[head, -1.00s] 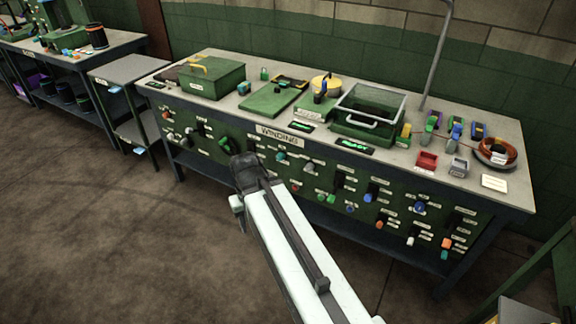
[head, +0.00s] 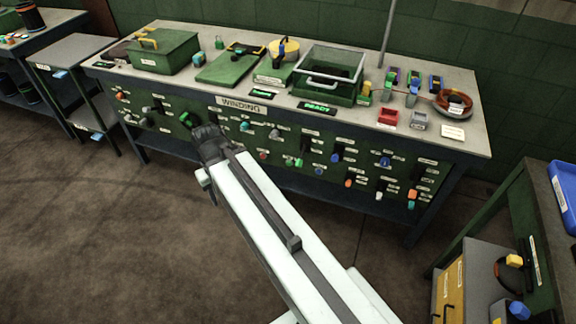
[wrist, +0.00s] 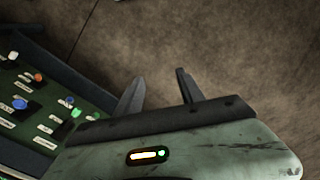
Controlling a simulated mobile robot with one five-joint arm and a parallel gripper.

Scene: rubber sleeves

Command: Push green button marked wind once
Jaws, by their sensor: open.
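The green bench with the WINDING sign (head: 241,104) carries rows of small coloured controls on its front panel. One green button (head: 298,162) shows right of my arm; a green button also shows at the left of the wrist view (wrist: 75,113). A larger green knob (head: 187,119) is partly beside my gripper. The small labels are too blurred to read, so I cannot tell which is marked wind. My gripper (wrist: 158,85) is open and empty over bare floor in the wrist view, apart from the panel. In the head view its fingertips are hidden behind my wrist.
A grey side table (head: 75,52) stands left. Another bench with a blue tray (head: 565,190) is at right. Floor in front is clear.

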